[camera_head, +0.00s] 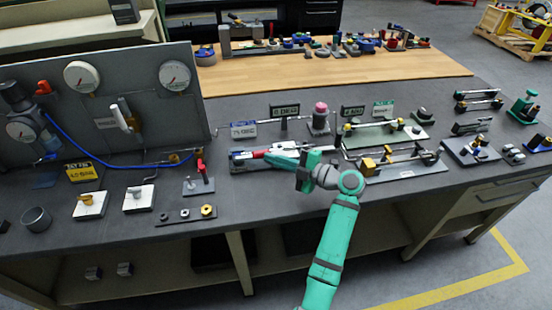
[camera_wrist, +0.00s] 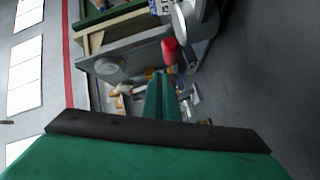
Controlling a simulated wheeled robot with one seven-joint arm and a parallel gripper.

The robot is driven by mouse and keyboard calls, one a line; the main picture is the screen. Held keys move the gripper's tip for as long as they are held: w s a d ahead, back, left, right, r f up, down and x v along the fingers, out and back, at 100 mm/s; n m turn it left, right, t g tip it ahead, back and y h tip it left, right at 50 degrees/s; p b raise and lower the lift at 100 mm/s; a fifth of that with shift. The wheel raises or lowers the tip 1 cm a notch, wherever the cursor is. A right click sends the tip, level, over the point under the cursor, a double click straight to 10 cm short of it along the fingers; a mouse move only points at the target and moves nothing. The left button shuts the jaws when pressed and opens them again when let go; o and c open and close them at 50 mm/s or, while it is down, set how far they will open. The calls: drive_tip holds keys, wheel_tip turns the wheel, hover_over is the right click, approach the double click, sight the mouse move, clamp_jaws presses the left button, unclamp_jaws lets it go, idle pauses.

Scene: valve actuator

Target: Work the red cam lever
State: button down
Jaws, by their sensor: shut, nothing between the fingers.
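A red lever-like part (camera_head: 259,154) shows on a pale and grey fixture (camera_head: 239,162) near the middle of the bench in the head view, just left of my fingers. My gripper (camera_head: 274,156) points left, low over the bench, with its fingers closed and empty. In the wrist view, my green fingers (camera_wrist: 161,78) are together, and a red rounded handle (camera_wrist: 170,50) stands just beyond their tips beside grey metal. I cannot tell whether the tips touch it. Another red upright lever (camera_head: 200,167) stands on a small plate further left.
A grey panel with gauges (camera_head: 82,76) and a blue hose stands at the left. A row of nuts (camera_head: 186,215) lies at the front left. Several metal fixtures (camera_head: 390,165) fill the bench right of my gripper. A wooden board (camera_head: 330,68) lies behind.

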drive_tip(key=s+d+r, duration=0.1)
drive_tip(key=d, duration=0.9)
drive_tip(key=shift+s+d+r, duration=0.15)
drive_tip(key=shift+s+r, duration=0.05)
drive_tip(key=shift+d, duration=0.1)
